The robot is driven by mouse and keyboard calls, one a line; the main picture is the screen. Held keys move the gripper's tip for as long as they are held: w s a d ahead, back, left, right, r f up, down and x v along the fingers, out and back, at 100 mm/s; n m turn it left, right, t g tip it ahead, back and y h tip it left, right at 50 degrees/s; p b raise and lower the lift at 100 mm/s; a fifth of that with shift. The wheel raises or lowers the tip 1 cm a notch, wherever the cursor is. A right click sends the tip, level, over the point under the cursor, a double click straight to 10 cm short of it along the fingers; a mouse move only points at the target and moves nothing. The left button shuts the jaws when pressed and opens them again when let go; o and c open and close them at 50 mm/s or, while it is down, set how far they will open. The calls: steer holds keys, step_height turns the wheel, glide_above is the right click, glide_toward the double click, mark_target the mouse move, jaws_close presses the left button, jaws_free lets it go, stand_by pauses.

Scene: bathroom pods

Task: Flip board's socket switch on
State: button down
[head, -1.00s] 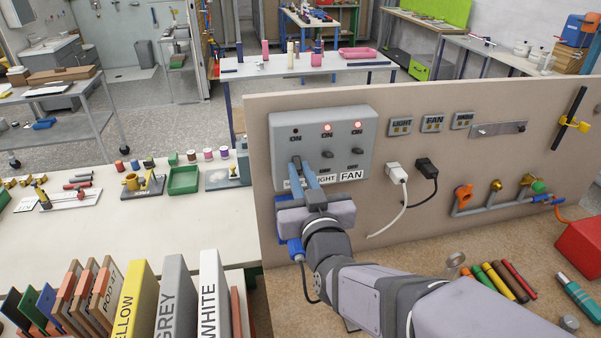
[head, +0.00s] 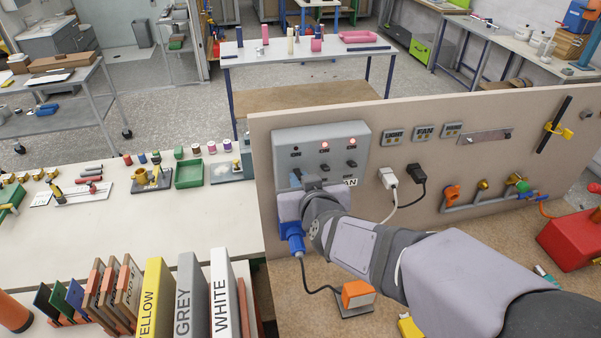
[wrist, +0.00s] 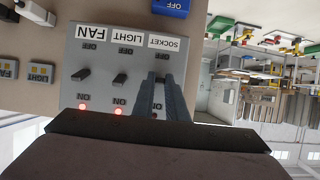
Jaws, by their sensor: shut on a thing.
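The grey switch board (head: 362,135) is fixed on the upright beige panel in the head view. It has three switches labelled SOCKET, LIGHT and FAN. The wrist view shows the board (wrist: 95,62) upside down. The light lever (wrist: 120,79) and fan lever (wrist: 82,74) are clear. My gripper (wrist: 162,80) is shut on the socket switch at the SOCKET column; its fingers hide the lever. In the head view my gripper (head: 297,180) is mostly behind my wrist. The socket lamp (head: 296,152) looks dark; the light lamp (head: 326,148) and fan lamp (head: 351,144) glow red.
A blue plug (head: 292,238) sits below the board, its cord leading to an orange block (head: 358,293). White (head: 388,178) and black (head: 418,172) plugs are to the right. Book-like binders (head: 188,300) stand at lower left. Pipes with valves (head: 480,198) are further right.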

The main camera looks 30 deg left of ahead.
steer(key=shift+r+g+h+p, duration=0.15)
steer(key=shift+g+h+p, duration=0.15)
steer(key=shift+g+h, duration=0.1)
stand_by(0.5)
steer(key=c, duration=1.8)
jaws_free()
steer(key=shift+o, duration=0.2)
steer(key=shift+r, duration=0.1)
steer(key=v, duration=0.7)
steer(key=shift+d, duration=0.1)
